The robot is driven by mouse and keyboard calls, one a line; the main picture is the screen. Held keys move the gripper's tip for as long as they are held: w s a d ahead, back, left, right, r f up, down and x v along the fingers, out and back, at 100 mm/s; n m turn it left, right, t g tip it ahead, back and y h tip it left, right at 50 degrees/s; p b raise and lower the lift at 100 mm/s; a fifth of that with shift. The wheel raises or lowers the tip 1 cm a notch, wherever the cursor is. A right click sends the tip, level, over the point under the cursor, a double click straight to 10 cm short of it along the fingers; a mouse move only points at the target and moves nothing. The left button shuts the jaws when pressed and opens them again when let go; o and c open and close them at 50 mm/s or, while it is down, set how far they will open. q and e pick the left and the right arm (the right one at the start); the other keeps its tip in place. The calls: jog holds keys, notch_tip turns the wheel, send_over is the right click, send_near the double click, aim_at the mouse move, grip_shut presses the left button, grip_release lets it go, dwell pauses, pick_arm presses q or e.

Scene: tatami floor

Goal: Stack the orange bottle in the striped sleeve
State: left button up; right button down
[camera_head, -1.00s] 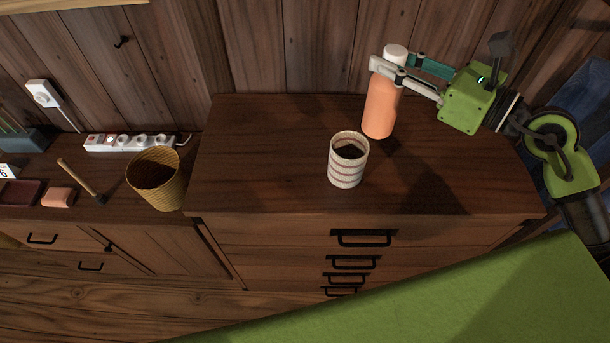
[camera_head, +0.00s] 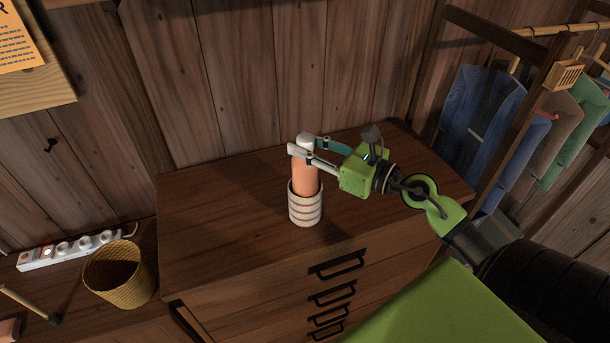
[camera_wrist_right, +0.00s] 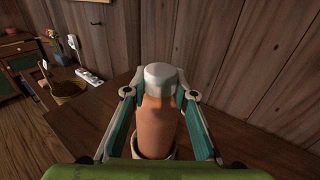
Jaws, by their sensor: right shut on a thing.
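The orange bottle (camera_head: 305,177) with a white cap stands upright with its lower part inside the striped sleeve (camera_head: 305,208). The sleeve stands on the dresser top and hides the bottle's lower end. My right gripper (camera_head: 300,150) is shut on the bottle just below its cap. In the right wrist view the bottle (camera_wrist_right: 157,125) sits between the two fingers, and the sleeve's rim (camera_wrist_right: 172,152) shows around its lower part. My left gripper is not in view.
The dresser top (camera_head: 220,220) is otherwise clear. A woven basket (camera_head: 122,276) and a white power strip (camera_head: 75,247) are on the lower surface at left. A wooden wall stands behind. A clothes rack with hanging garments (camera_head: 480,105) is at right.

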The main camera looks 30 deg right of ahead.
aim_at(305, 171)
notch_tip(305, 171, down, 2)
jog(key=shift+f, duration=0.25)
notch_tip(305, 171, down, 4)
jog(key=shift+f+b, duration=0.1)
jog(key=shift+b, duration=0.7)
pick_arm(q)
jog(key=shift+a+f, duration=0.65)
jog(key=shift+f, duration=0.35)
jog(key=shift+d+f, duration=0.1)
pick_arm(e)
jog(key=shift+f+b, duration=0.3)
jog(key=shift+b, duration=0.05)
jog(key=c, duration=1.7)
grip_release()
jog(key=shift+a, duration=0.1)
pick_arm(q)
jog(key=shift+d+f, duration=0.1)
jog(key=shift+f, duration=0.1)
